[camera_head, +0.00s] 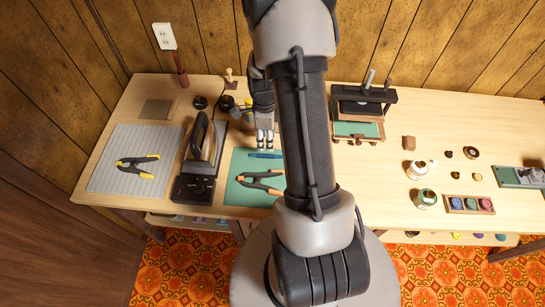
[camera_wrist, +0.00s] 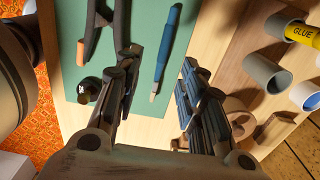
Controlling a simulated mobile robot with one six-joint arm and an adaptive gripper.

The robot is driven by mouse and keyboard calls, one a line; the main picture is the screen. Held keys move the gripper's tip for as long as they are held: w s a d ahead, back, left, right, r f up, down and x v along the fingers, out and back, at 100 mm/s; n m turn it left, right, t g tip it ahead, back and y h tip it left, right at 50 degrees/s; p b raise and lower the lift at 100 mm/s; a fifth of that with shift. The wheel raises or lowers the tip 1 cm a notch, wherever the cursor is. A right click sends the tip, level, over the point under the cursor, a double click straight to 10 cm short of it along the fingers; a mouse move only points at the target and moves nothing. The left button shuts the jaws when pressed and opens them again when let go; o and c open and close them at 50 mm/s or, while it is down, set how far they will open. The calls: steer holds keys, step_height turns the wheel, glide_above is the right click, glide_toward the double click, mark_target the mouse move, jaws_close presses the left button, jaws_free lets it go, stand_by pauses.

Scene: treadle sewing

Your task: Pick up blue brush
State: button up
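The blue brush (camera_head: 265,155) lies on the green mat (camera_head: 240,194), near the mat's back edge. In the wrist view the blue brush (camera_wrist: 168,42) shows as a slim blue handle with a pale tip, pointing down the picture. My gripper (camera_head: 265,142) is over the table at the back edge of the mat, just behind the brush in the head view. In the wrist view my gripper (camera_wrist: 159,65) is open, with one finger on each side of the brush. Nothing is held between the fingers. Whether the fingers are level with the brush cannot be told.
A clamp (camera_head: 262,182) with orange tips lies on the mat close to the brush. An iron (camera_head: 201,150) stands to the left. In the wrist view a yellow glue tube (camera_wrist: 301,33) and several cylinders stand right of the brush, with a small dark bottle (camera_wrist: 88,91) left.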

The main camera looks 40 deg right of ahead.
steer(key=b, duration=0.1)
glide_above(266, 155)
steer(key=f, duration=0.4)
steer(key=shift+s+a+f, duration=0.15)
steer(key=shift+s+f, duration=0.1)
steer(key=shift+s, duration=0.05)
steer(key=f+b, duration=0.1)
steer(key=f, duration=0.2)
steer(key=f+b, duration=0.1)
steer(key=f, duration=0.1)
steer(key=shift+w+d+f+b, duration=0.2)
steer(key=shift+w+f+b, duration=0.1)
steer(key=shift+w, duration=0.05)
steer(key=shift+c, duration=0.3)
jaws_close()
